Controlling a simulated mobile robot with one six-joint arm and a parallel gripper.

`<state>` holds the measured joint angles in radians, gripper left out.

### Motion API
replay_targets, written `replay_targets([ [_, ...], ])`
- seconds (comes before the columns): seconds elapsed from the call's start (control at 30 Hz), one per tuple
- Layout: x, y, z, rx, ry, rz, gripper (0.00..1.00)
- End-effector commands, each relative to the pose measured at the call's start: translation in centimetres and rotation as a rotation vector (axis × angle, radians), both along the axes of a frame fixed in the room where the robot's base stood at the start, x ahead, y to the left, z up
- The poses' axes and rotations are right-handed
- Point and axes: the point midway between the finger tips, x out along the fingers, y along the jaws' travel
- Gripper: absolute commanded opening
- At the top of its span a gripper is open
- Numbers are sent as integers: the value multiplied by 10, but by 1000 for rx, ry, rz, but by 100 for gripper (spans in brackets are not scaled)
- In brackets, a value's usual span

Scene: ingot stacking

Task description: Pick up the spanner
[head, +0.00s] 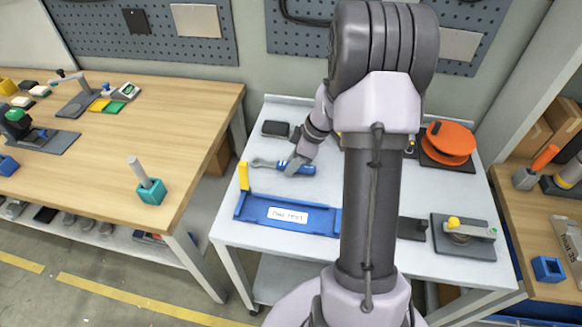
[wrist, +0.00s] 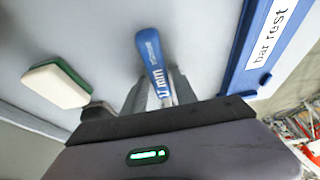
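The spanner (head: 305,169) has a blue handle and a grey metal head. In the head view it lies on the white table, behind the blue bar rest. My gripper (head: 292,167) reaches down over the handle. In the wrist view the blue handle (wrist: 151,58) runs between the two grey fingers of my gripper (wrist: 159,76). The fingers flank the handle closely; whether they press on it is not clear. The metal head is hidden behind the gripper in the wrist view.
The blue bar rest (head: 255,212) with a yellow upright stands in front of the spanner. A dark-topped block (head: 275,128) lies behind it; a white and green block (wrist: 57,84) shows in the wrist view. An orange reel (head: 449,142) and a grey fixture (head: 463,240) stand right.

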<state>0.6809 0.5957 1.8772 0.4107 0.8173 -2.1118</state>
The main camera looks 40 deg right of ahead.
Motion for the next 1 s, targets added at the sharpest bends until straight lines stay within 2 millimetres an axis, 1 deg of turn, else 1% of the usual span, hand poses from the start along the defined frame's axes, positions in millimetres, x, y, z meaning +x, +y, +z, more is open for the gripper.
replay_targets([
  [0.03, 0, 0, 0, 0, 0, 0, 22],
  [0.13, 0, 0, 0, 0, 0, 0, 2],
  [0.17, 0, 0, 0, 0, 0, 0, 0],
  [0.47, 0, 0, 0, 0, 0, 0, 0],
  [0.57, 0, 0, 4, 0, 0, 0, 0],
  [0.67, 0, 0, 13, -1, -2, -1, 0],
  [0.83, 0, 0, 43, -1, -2, 0, 0],
  [0.87, -4, 1, 44, 1, 0, -1, 0],
  [1.0, -35, 7, 43, 1, 1, -3, 0],
])
